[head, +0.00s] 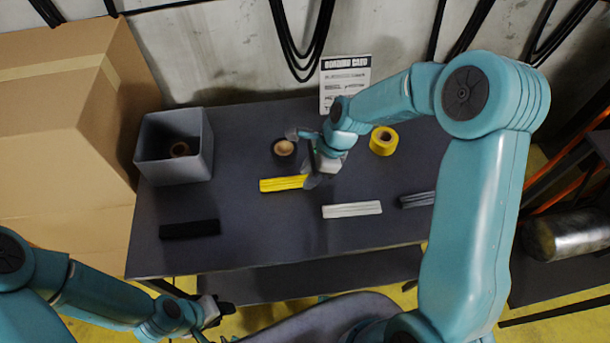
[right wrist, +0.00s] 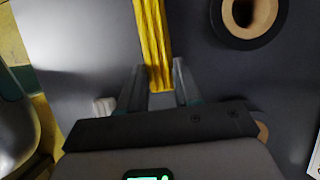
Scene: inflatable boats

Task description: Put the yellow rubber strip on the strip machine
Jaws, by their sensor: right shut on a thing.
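The yellow rubber strip (head: 282,184) lies on the dark table (head: 250,240), left of the table's middle. My right gripper (head: 312,178) is at the strip's right end and is shut on it. In the right wrist view the end of the yellow strip (right wrist: 154,45) sits between the two fingers (right wrist: 160,85). I cannot tell whether the strip is lifted off the table. My left gripper (head: 218,311) is low in front of the table, apart from everything on it, and its jaws are too small to read. I cannot make out a strip machine for sure.
On the table are a black strip (head: 190,229), a white strip (head: 352,209), a grey strip (head: 417,199), a black roll (head: 284,152), a yellow roll (head: 383,141) and a grey bin (head: 150,160). A card (head: 345,80) stands behind. A metal cylinder (head: 565,235) is at right.

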